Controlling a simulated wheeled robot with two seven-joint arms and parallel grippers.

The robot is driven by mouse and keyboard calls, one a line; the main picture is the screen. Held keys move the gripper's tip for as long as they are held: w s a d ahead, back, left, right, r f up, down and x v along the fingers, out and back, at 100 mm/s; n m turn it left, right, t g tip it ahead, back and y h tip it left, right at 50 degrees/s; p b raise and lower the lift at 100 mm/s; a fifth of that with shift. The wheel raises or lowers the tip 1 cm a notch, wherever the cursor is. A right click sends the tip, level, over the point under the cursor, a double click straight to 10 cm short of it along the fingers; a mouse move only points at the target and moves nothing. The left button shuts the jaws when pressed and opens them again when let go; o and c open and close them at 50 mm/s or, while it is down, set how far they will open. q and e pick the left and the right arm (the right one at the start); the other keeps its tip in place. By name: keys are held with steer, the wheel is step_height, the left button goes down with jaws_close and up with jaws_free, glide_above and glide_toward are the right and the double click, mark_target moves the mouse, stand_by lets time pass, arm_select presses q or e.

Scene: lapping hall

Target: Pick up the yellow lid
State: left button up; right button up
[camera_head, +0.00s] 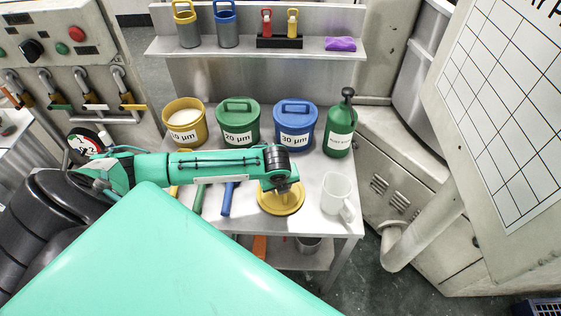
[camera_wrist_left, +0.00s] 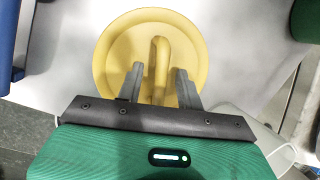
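The yellow lid (camera_head: 292,205) lies flat on the metal table near its front edge. It also shows in the left wrist view (camera_wrist_left: 112,52), with its raised bar handle (camera_wrist_left: 160,58) near the middle. My left gripper (camera_head: 286,190) is above the lid, pointing down. In the left wrist view my left gripper (camera_wrist_left: 160,82) is open, with one finger on each side of the handle and small gaps between. The fingers hide part of the lid. My right gripper is not in view.
An open yellow tub (camera_head: 185,133), a lidded green tub (camera_head: 237,135) and a lidded blue tub (camera_head: 294,138) stand behind. A green bottle (camera_head: 339,135) is at the back right. A clear jug (camera_head: 335,192) stands close right of the lid. Brush handles (camera_head: 229,200) lie left.

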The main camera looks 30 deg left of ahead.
arm_select(q)
jaws_close()
